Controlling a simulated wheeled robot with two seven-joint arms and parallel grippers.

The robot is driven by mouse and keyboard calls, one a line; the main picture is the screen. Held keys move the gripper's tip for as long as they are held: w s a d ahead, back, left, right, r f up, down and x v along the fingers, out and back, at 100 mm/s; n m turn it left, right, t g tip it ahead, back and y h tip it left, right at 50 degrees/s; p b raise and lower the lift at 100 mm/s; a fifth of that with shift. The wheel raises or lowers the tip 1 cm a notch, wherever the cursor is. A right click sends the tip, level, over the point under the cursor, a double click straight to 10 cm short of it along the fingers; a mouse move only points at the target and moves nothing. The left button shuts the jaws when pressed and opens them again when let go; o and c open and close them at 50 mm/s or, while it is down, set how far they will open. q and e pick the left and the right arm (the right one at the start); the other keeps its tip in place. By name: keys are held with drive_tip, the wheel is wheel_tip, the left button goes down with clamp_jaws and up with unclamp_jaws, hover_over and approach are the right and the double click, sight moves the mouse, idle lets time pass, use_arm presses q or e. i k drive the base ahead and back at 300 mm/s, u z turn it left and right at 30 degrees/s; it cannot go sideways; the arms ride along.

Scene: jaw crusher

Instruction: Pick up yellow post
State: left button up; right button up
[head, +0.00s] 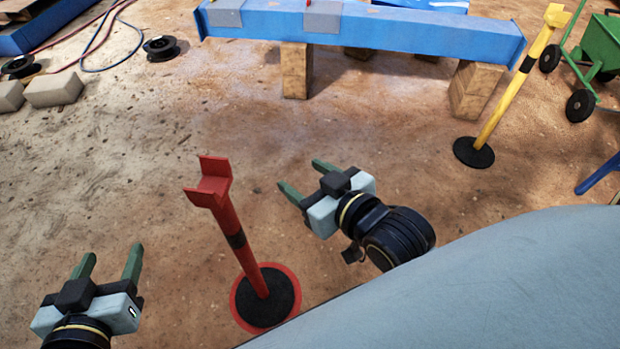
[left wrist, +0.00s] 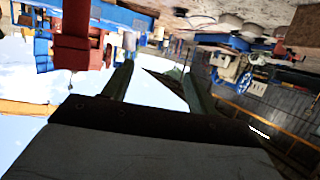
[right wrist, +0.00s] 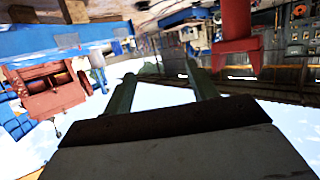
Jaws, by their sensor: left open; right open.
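The yellow post (head: 514,80) stands on a round black base (head: 473,152) at the upper right of the head view, slightly tilted in the picture. My right gripper (head: 300,178) is open and empty near the middle, well to the left of the yellow post and apart from it. My left gripper (head: 110,260) is open and empty at the lower left, far from the yellow post. The open fingers also show in the left wrist view (left wrist: 158,85) and the right wrist view (right wrist: 160,88). I cannot make out the yellow post in either wrist view.
A red post (head: 228,225) on a black base with a red rim stands between my grippers. A blue beam (head: 370,30) rests on wooden blocks (head: 296,72) behind. A green cart (head: 600,50) stands right of the yellow post. The ground between right gripper and yellow post is clear.

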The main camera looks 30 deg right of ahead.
sight(474, 152)
drive_tip(key=k, duration=1)
drive_tip(key=z, duration=2.5)
drive_tip(key=i, duration=0.8)
drive_tip(key=u, duration=0.8)
